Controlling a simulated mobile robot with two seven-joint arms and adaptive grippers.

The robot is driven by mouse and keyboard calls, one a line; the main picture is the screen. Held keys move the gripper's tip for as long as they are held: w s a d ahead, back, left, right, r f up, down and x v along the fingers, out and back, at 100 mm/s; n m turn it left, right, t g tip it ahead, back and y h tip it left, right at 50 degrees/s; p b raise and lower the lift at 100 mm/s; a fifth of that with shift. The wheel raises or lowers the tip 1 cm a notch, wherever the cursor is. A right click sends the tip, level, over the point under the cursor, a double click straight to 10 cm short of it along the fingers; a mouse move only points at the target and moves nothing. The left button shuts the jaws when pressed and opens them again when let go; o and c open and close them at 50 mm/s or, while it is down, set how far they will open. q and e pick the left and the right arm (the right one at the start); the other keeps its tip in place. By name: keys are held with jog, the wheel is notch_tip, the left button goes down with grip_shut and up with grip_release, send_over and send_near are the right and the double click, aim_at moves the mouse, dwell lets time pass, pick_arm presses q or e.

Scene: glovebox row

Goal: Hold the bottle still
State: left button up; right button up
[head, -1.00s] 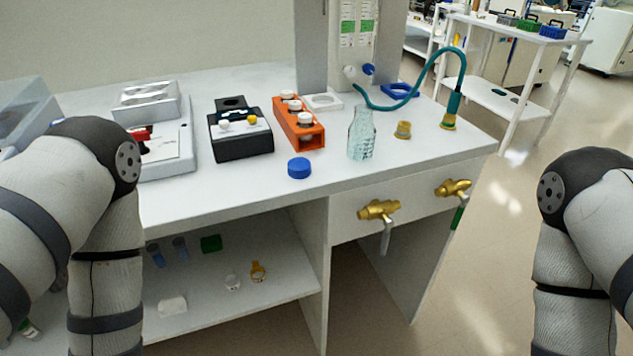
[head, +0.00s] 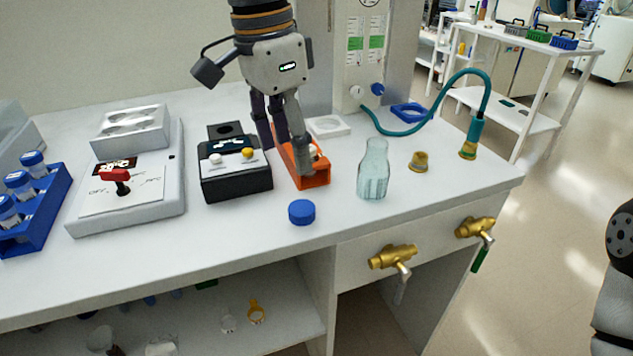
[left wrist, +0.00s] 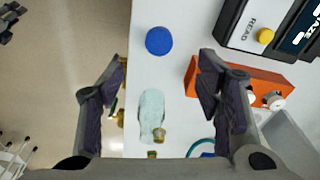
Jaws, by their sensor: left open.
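A clear, pale bluish bottle (head: 373,170) stands upright and uncapped on the bench near its front edge. It also shows in the left wrist view (left wrist: 151,112), below and between the two fingers. My left gripper (head: 286,150) is above the bench, to the left of the bottle, pointing down over the orange rack. In the left wrist view its fingers (left wrist: 165,95) are spread wide with nothing between them, apart from the bottle. My right gripper is outside the views; only part of my right arm shows at the right edge.
A blue cap (head: 302,212) lies left of the bottle. The orange rack (head: 316,182) is partly hidden by my gripper. A black device (head: 236,183) stands left. A brass fitting (head: 419,162) and teal hose (head: 487,98) are right of the bottle. Brass valves (head: 393,257) jut from the bench front.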

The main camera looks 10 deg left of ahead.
pick_arm(q)
send_over(302, 207)
jog(key=s, duration=0.1)
jog(key=f, duration=0.3)
jog(key=a+f, duration=0.1)
jog(key=f, duration=0.1)
jog(key=shift+s+f, duration=0.15)
jog(key=shift+f, duration=0.2)
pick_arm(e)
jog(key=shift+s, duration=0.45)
pick_arm(q)
jog(key=f, duration=0.3)
jog(key=w+d+f, duration=0.1)
jog(key=f, duration=0.1)
jog(key=shift+b, duration=0.3)
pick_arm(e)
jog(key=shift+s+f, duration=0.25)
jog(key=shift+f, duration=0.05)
pick_arm(q)
jog(key=shift+c, duration=0.3)
jog(key=c, duration=0.8)
